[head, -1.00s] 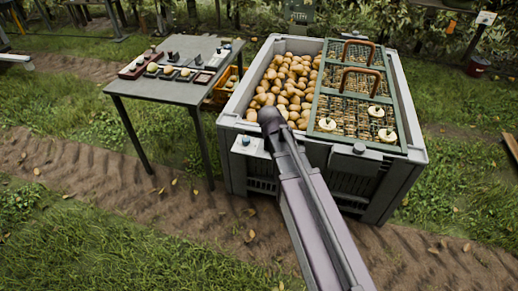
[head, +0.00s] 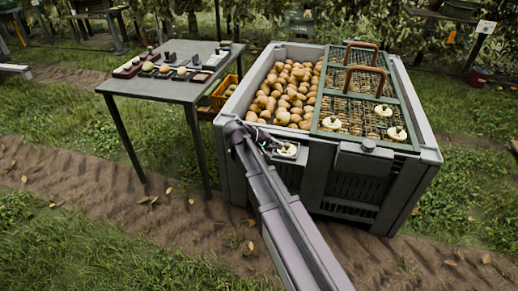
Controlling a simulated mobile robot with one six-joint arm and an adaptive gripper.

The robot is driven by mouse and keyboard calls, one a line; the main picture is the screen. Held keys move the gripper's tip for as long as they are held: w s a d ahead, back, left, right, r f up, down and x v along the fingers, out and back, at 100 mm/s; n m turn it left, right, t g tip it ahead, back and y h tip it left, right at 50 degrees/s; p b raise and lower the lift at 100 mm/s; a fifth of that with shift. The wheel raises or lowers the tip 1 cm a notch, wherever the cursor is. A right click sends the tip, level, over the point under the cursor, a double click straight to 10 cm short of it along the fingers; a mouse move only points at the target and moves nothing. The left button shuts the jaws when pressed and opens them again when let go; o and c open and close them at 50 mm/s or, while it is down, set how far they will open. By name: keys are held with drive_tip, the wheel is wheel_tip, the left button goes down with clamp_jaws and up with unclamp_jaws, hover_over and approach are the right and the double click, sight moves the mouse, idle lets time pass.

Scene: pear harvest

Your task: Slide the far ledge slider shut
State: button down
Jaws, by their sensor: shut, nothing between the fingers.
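The pale ledge (head: 292,157) sits on the near wall of the grey bin, with a small knob (head: 286,147) on its visible part. Its left part is hidden behind my arm. I cannot tell which is the far slider, nor how far either is slid. My gripper (head: 270,143) is shut and empty, just left of the pale ledge's knob. I cannot tell whether it touches the knob.
The grey bin (head: 428,148) holds many pears, and a green mesh frame (head: 410,108) with two brown handles covers its right part. Several pale, knob-like items lie on the mesh.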

drive_tip(key=w+a+f+n+t+h+b, duration=0.1)
drive_tip(key=w+a+f+t+h+b, duration=0.1)
drive_tip(key=w+a+f+b, duration=0.2)
drive_tip(key=w+a+f+t+h+b, duration=0.2)
drive_tip(key=w+a+f+h+b, duration=0.1)
drive_tip(key=a+b, duration=0.8)
drive_tip(key=shift+w+f+n+t+b, duration=0.4)
drive_tip(key=shift+w+f+b, duration=0.05)
drive_tip(key=shift+b, duration=0.6)
drive_tip(key=shift+x, duration=4.95)
drive_tip(key=shift+s+d, duration=0.25)
drive_tip(key=shift+d, duration=0.45)
drive_tip(key=shift+s+d, duration=0.2)
drive_tip(key=shift+d, duration=0.55)
